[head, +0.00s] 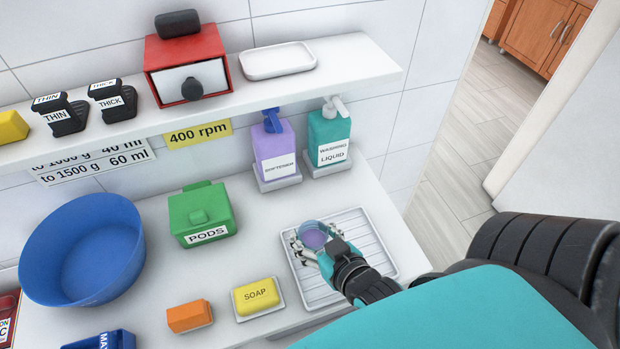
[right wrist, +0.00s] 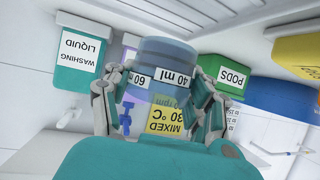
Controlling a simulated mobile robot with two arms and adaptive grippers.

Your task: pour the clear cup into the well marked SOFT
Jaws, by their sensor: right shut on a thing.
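My right gripper (head: 318,245) is shut on the clear cup (head: 313,233), over the white ribbed tray. In the head view the cup shows a round rim and a purple tint inside. In the right wrist view the cup (right wrist: 166,62) stands between the fingers of the right gripper (right wrist: 160,95), with marks reading 40 ml and 60. The picture there is upside down. No well marked SOFT shows in either view. My left gripper is not in view.
The ribbed tray (head: 352,221) lies right of the green PODS box (head: 203,214). Behind it stand the purple softener bottle (head: 274,150) and teal washing liquid bottle (head: 329,137). Yellow soap (head: 257,294), an orange block (head: 189,315) and a blue bowl (head: 122,223) lie left. A shelf (head: 355,65) overhangs the back.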

